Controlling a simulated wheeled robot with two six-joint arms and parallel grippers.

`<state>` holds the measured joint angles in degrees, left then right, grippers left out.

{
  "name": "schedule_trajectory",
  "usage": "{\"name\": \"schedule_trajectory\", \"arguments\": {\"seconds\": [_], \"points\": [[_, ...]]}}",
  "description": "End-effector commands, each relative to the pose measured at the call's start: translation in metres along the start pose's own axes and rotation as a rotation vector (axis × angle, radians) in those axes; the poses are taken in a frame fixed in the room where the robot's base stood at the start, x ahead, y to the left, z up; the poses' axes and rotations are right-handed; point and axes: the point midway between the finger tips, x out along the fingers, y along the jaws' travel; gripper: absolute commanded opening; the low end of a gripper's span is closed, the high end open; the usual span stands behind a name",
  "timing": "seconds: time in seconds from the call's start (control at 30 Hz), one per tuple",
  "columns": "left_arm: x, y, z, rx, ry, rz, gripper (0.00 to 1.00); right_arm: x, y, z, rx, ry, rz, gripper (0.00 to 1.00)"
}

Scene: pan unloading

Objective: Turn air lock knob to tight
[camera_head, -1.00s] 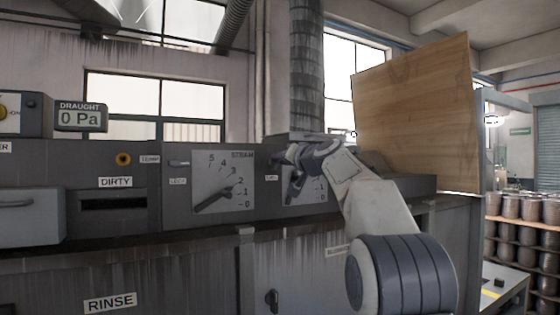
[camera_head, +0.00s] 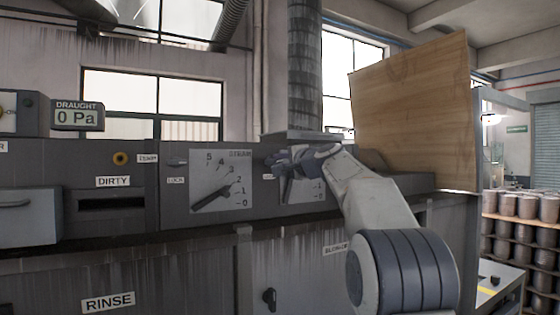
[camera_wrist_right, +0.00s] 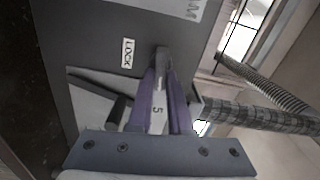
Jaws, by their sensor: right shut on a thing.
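My right gripper (camera_head: 280,163) is at the second dial plate (camera_head: 312,191) on the grey machine front, reaching in from the right. In the right wrist view its two purple fingers (camera_wrist_right: 162,98) are shut on a small grey knob (camera_wrist_right: 161,58) beside a label reading LOCK (camera_wrist_right: 128,52). The knob stands at the edge of the dial plate, whose printed 5 shows between the fingers. In the head view the gripper hides the knob and part of this dial. No label reading air lock or tight is legible. My left gripper is not in view.
To the left is a STEAM dial (camera_head: 222,181) with a dark pointer. Further left are a DIRTY slot (camera_head: 112,204) and a draught display (camera_head: 78,116) reading 0 Pa. A wooden board (camera_head: 415,110) stands upright at the right. A dark handle (camera_head: 269,298) is below.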

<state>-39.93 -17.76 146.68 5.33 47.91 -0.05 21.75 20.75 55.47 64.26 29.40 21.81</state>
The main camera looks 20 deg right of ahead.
Motion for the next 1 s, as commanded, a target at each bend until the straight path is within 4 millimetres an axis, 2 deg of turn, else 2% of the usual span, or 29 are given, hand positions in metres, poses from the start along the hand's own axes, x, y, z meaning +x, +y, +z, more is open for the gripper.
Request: {"name": "schedule_trajectory", "arguments": {"seconds": [0.33,0.83,0.87,0.9,0.93,1.0], "points": [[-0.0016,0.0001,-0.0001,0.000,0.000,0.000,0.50,-0.0001,0.0022,-0.0008,0.125,0.002,0.001,0.00],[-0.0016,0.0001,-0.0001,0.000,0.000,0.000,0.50,0.0001,0.0031,-0.0007,0.143,0.002,0.002,0.00],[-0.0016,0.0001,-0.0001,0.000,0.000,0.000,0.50,0.0001,0.0031,-0.0007,0.143,0.002,0.002,0.21],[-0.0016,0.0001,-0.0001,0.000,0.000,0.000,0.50,0.0002,0.0032,-0.0007,0.143,0.002,0.002,0.37],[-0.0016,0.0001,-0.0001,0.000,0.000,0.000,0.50,0.0002,0.0031,-0.0006,0.143,0.002,0.002,0.47],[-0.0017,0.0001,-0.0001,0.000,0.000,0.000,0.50,0.0002,0.0029,-0.0003,0.142,0.001,0.002,0.47]]}}
